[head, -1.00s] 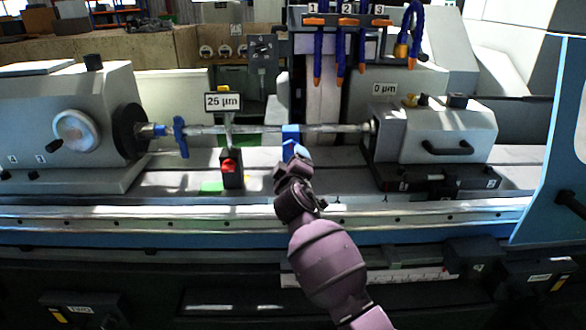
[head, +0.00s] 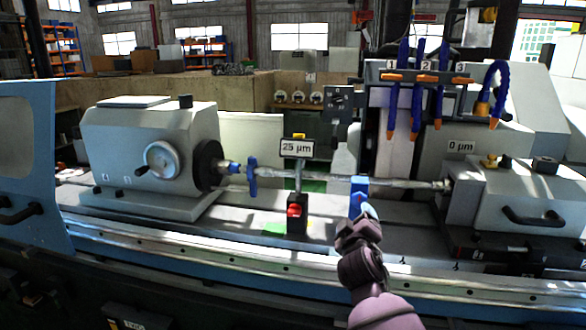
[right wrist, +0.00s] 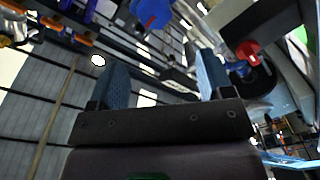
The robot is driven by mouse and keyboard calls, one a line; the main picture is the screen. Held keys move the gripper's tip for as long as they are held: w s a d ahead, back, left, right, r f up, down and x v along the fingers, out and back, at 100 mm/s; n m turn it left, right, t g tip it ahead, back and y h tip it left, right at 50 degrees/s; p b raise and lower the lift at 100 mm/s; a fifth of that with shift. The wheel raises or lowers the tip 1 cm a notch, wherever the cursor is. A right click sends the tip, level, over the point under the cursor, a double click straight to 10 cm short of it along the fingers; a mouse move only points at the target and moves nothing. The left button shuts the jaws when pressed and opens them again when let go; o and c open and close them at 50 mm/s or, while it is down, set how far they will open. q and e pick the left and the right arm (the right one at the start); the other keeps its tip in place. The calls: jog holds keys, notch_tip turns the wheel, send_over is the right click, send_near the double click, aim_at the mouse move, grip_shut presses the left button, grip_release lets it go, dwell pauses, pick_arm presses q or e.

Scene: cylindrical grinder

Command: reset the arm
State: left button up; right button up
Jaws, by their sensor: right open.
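My right gripper (head: 364,212) reaches up from below in the head view, its blue fingertips just under a blue block (head: 358,186) on the workpiece shaft. I cannot tell whether they touch. In the right wrist view my right gripper (right wrist: 160,78) has its two blue fingers wide apart, with nothing between them. My left gripper is not in view. The steel shaft (head: 320,180) lies level between the headstock (head: 150,140) on the left and the tailstock (head: 525,190) on the right. A blue clamp (head: 252,176) sits at its left end.
A gauge with a red button (head: 295,211) stands before the shaft under a "25 µm" sign (head: 297,148). Blue coolant hoses with orange nozzles (head: 414,125) hang above right. The machine's front rail (head: 180,246) crosses below. A blue door panel (head: 30,150) stands at left.

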jog(key=s+d+f+m+g+y, duration=0.1)
jog(key=s+d+f+m+g, duration=0.2)
jog(key=s+f, duration=1.1)
jog(key=s+d+f+m+g+y, duration=0.2)
jog(key=s+d+f, duration=0.3)
jog(key=s+f, duration=1)
jog(key=s+m+g, duration=0.1)
jog(key=s, duration=0.7)
jog(key=shift+d+m+y, duration=0.15)
jog(key=shift+m+y, duration=0.15)
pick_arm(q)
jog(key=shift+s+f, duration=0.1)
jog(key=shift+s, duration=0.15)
pick_arm(e)
jog(key=shift+s, duration=0.1)
